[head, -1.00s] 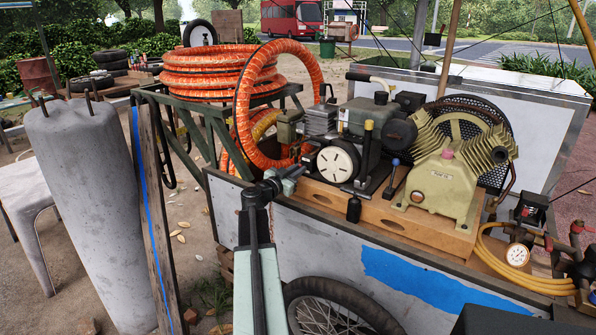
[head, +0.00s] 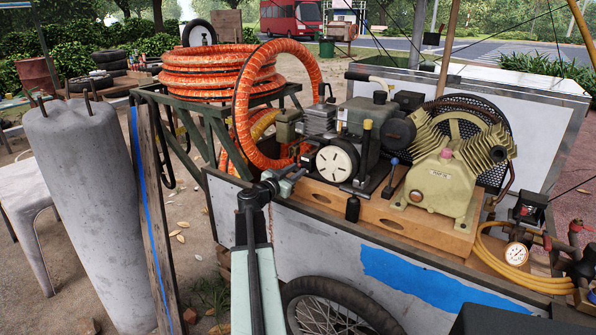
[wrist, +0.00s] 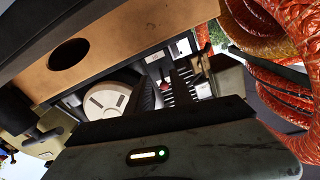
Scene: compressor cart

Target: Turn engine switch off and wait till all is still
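The engine (head: 337,162), with a round white slotted cover, sits on a wooden base in the cart, beside the beige compressor (head: 440,185). In the wrist view the white cover (wrist: 106,101) shows left of my fingers. I cannot pick out the engine switch for certain. My gripper (head: 298,172) is at the engine's left front, just above the cart's near edge. In the wrist view my gripper (wrist: 164,82) has two dark ribbed fingers with a gap between them and nothing seen held. Whether they touch the engine is unclear.
A coil of orange hose (head: 215,75) lies on a green rack left of the engine, with one loop close to my gripper. A concrete post (head: 90,210) and a plank stand at left. A pressure gauge (head: 516,254) and yellow hose are at right.

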